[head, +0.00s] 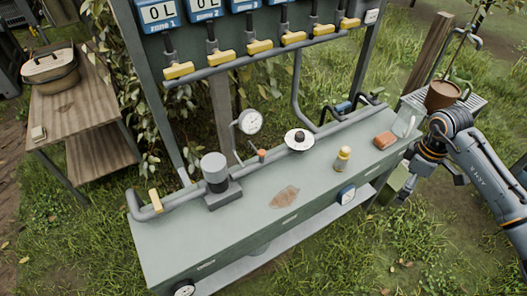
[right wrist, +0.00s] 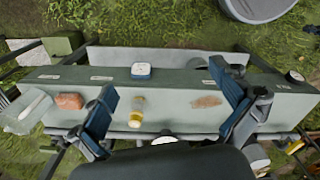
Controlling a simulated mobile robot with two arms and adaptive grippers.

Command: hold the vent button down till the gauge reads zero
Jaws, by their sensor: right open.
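A dark round button (head: 299,136) sits in a white round plate on the pipe at the back of the green bench (head: 240,235). It looks like the vent button. A white dial gauge (head: 250,122) stands on a thin stem to its left; its reading is too small to tell. My right gripper (right wrist: 165,88) is open in the right wrist view, its blue fingers apart and empty above the bench. In the head view only part of my right arm shows at the right, clear of the button. A white rounded edge low in the wrist view is mostly hidden. My left gripper is not in view.
On the bench stand a yellow-capped bottle (head: 343,158), a brown block (head: 385,140), a brown leaf-like patch (head: 285,196) and a grey cylinder (head: 214,172). Yellow-handled valves (head: 250,47) line the rack above. A wooden table (head: 95,90) with a basket stands left.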

